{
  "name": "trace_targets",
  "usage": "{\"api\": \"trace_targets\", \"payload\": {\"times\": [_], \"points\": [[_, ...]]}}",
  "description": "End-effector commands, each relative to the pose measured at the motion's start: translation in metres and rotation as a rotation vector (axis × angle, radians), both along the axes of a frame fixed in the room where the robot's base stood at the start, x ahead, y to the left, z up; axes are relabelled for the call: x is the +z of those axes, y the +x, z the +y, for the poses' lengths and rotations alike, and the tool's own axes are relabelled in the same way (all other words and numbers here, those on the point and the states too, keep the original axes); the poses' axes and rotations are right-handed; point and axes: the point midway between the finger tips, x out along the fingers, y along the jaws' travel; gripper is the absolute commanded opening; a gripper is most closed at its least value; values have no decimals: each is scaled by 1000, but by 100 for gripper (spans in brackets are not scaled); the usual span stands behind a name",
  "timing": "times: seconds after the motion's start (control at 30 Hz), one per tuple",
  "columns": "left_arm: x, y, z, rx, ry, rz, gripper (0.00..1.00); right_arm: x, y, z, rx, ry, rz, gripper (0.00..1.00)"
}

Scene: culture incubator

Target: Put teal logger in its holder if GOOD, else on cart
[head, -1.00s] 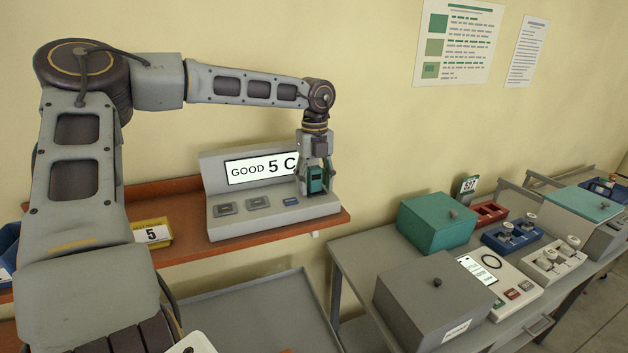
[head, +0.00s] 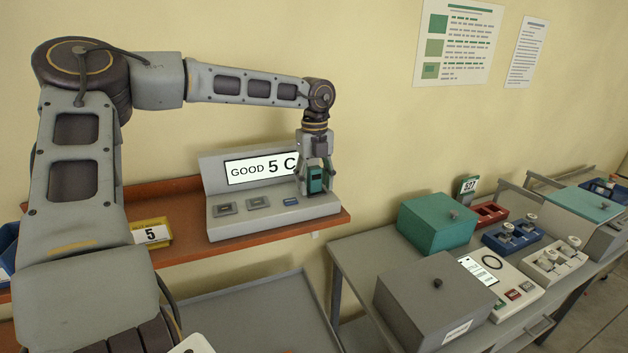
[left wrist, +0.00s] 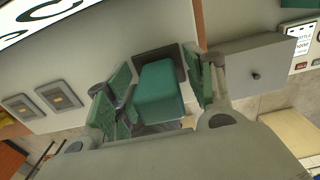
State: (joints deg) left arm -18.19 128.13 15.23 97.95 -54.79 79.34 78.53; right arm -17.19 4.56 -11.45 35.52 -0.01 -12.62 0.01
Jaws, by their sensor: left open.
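In the left wrist view the logger (left wrist: 160,91) lies between the green-padded fingers of the left gripper (left wrist: 158,92), with a gap on at least one side. My right gripper is not in view. I cannot tell which thing is the logger's holder.
The reader stands on an orange-brown shelf (head: 290,230) beside a yellow holder marked 5 (head: 152,232). A grey cart tray (head: 255,310) is below. The right bench carries a teal box (head: 437,223), a grey box (head: 435,300), and blue (head: 512,236) and cream (head: 553,259) racks.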

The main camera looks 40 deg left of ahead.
Motion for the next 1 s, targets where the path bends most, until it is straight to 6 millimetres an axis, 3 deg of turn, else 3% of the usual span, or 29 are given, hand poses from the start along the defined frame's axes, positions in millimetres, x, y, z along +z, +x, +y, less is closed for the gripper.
{"api": "trace_targets", "payload": {"times": [0.57, 0.9, 1.0], "points": [[0, 0, 0, 0, 1, 0, 52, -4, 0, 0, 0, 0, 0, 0], [0, 0, 0, 0, 0, 0, 9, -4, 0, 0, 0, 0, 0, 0], [0, 0, 0, 0, 0, 0, 0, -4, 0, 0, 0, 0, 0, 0]]}}
